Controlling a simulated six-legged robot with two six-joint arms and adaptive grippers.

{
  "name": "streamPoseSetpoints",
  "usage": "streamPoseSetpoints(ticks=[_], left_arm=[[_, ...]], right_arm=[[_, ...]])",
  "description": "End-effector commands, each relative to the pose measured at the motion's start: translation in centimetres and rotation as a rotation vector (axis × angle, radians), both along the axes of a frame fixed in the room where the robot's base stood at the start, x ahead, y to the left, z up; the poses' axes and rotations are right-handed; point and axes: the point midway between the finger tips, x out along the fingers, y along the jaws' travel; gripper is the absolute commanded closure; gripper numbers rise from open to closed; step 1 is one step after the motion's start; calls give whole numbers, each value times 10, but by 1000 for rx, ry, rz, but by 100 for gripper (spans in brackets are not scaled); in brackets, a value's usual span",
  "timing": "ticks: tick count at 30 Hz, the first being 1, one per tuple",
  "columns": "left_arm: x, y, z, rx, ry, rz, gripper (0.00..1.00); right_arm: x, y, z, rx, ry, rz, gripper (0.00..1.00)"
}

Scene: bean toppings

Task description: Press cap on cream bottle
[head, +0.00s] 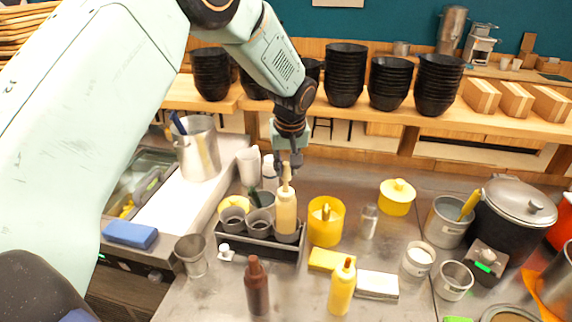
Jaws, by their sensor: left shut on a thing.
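The cream bottle (286,215) stands upright at the right end of a dark caddy on the metal counter, with its pointed cap (286,178) at the top. My left gripper (287,168) reaches down from above and is shut at the tip of the cap. Whether the cap is fully seated on the bottle is too small to tell. My right gripper is not in view.
The dark caddy (262,250) holds several grey cups. A brown bottle (257,288) and a yellow bottle (342,287) stand in front. A yellow container (326,222) is close on the right. Stacked black bowls (345,75) line the back shelf.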

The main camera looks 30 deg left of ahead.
Motion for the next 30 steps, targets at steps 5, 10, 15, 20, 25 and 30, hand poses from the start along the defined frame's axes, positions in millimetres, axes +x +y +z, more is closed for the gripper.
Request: streamPoseSetpoints(ticks=[5, 10, 15, 20, 25, 30], left_arm=[[1, 0, -6, 0, 0, 0, 87], [2, 0, -11, 1, -1, 0, 87], [2, -1, -16, 1, -1, 0, 87], [3, -1, -21, 0, 0, 0, 87], [4, -1, -25, 0, -1, 0, 87], [4, -1, -24, 0, -1, 0, 87]], right_arm=[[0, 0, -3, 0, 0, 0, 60], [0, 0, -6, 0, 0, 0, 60], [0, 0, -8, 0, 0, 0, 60], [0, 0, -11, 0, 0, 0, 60], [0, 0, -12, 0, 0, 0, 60], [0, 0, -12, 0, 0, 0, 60]])
